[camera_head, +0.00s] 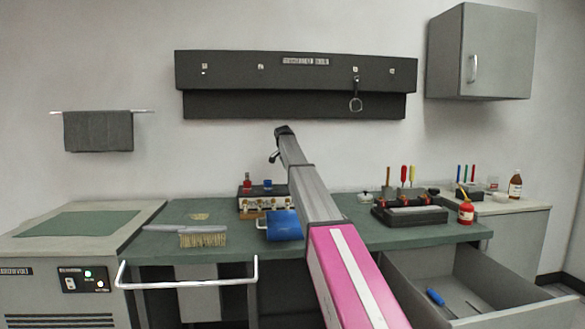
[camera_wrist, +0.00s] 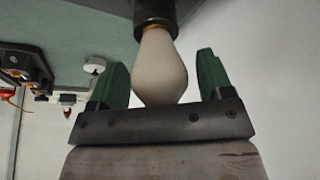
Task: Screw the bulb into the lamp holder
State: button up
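In the wrist view the white bulb (camera_wrist: 160,70) is between the two green fingers of my gripper (camera_wrist: 162,82), its round end toward the gripper body. The fingers are spread, with a visible gap between the bulb and the right finger; the left finger is very close to the bulb. The bulb's narrow end meets the black lamp holder (camera_wrist: 155,12) at the top edge, with a thin brass-coloured band showing at the joint. How deep the base sits is hidden. In the head view my arm hides the bulb, and I cannot make out the fingers.
An open drawer (camera_head: 500,320) juts out at right. A dark wall rack (camera_head: 300,72) hangs behind my arm.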

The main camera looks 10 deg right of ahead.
dwell(0.3)
jog(key=n+y, duration=0.1)
jog(key=n, duration=0.2)
jog(key=shift+t, duration=0.4)
jog(key=n, duration=0.2)
jog(key=n+t+y, duration=0.1)
jog(key=n, duration=0.2)
jog(key=shift+w+a+y, duration=0.1)
jog(key=shift+y, duration=0.2)
jog(key=n+y, duration=0.1)
jog(key=n, duration=0.2)
jog(key=shift+a+n+g+y, duration=0.15)
jog(key=shift+n+y, duration=0.35)
jog(key=shift+n, duration=0.75)
jog(key=shift+n+g+y, duration=0.15)
jog(key=shift+n+y, duration=0.35)
jog(key=shift+n, duration=0.75)
